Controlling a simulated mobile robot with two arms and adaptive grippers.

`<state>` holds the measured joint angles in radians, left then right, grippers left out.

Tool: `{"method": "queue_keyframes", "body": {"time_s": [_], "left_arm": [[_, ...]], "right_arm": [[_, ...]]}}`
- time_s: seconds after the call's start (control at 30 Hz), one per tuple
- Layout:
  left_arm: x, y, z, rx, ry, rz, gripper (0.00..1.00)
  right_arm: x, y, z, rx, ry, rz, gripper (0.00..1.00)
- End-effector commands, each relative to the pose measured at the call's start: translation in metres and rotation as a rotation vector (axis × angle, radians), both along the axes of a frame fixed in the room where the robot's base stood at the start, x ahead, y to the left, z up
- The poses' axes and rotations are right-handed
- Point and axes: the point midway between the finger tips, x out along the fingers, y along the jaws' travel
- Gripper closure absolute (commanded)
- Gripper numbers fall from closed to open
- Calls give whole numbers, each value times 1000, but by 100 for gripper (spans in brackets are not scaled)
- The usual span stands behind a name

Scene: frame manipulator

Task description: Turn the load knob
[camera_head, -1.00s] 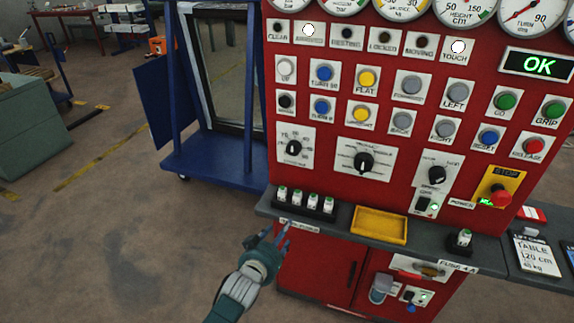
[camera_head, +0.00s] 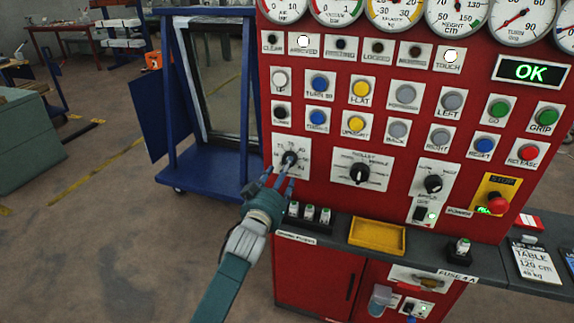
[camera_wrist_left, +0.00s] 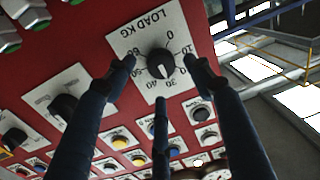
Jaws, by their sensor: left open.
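The load knob (camera_head: 290,158) is a black knob on a white scale plate at the left of the red panel. In the left wrist view the same knob (camera_wrist_left: 160,64) sits on the plate marked "LOAD KG". My left gripper (camera_head: 279,174) is in front of this plate, with its fingers pointing at the knob. In the left wrist view its fingers (camera_wrist_left: 162,72) are open, with the knob showing between the tips. I cannot tell whether any finger touches it. My right gripper is not in view.
The trolley knob (camera_head: 360,173) and another black knob (camera_head: 433,184) are to the right. Push buttons are above. A grey shelf (camera_head: 335,238) with a yellow tray (camera_head: 377,236) and small fuses (camera_head: 309,213) lies below. A blue rack (camera_head: 215,160) stands left of the panel.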

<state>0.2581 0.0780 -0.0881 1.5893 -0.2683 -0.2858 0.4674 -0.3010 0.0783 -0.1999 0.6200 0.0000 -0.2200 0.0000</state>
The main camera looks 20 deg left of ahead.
Motion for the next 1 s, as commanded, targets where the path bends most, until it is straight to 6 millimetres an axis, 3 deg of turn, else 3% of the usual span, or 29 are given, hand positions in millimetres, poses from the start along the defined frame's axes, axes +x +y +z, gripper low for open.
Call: {"method": "queue_keyframes", "body": {"time_s": [0.1,0.3,0.7,0.9,1.0], "left_arm": [[20,0,1,0,1,0,47],[40,0,-1,0,1,0,47],[45,0,-1,0,1,0,47],[45,0,-1,0,2,0,87],[45,0,-2,0,3,0,91]], "right_arm": [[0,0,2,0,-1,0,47],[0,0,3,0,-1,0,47],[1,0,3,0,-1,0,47],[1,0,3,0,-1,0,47],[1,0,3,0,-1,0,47]]}}
